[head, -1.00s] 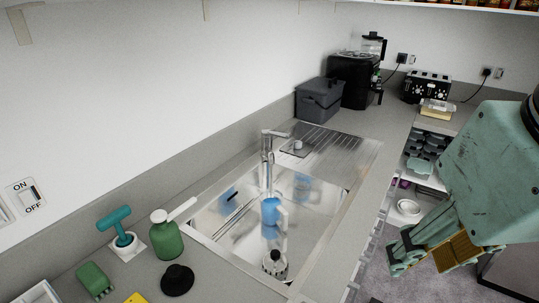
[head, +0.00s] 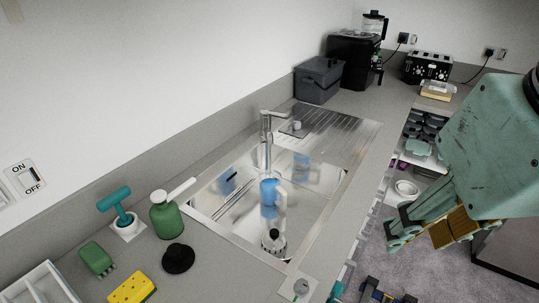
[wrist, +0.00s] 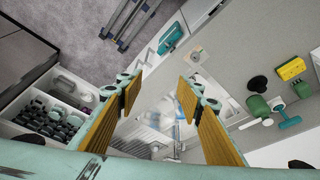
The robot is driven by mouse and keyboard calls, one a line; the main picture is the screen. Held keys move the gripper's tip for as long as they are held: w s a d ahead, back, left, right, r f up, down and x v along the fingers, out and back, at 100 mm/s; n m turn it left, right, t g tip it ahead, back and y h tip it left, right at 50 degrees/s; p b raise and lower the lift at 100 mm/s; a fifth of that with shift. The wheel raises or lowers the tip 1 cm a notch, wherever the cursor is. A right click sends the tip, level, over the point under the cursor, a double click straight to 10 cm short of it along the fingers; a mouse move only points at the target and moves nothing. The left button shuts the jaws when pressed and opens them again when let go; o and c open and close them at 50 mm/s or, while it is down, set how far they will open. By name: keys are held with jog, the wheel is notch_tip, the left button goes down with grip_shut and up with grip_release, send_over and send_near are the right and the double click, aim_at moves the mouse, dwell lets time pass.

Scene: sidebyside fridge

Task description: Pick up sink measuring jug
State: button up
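The measuring jug (head: 271,198), clear with a blue area and a handle on its right, stands in the steel sink basin (head: 324,198) in front of the tap (head: 266,140). Blue reflections show on the basin walls. My gripper (head: 400,226) is to the right of the sink in the head view, out past the counter's front edge and well apart from the jug. In the wrist view my gripper (wrist: 160,90) is open, with nothing between its yellow-padded fingers. The sink is partly hidden there and I cannot make out the jug clearly.
A dark-topped brush or stopper (head: 273,243) sits at the basin's near end. A green soap bottle (head: 166,217), a black plug (head: 178,258), a yellow sponge (head: 133,288) and a teal-handled brush (head: 118,208) stand left of the sink. The drainboard (head: 335,130) is mostly clear.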

jog(key=shift+o, duration=0.9)
jog(key=o, duration=1)
jog(key=shift+o, duration=0.2)
jog(key=shift+w, duration=0.1)
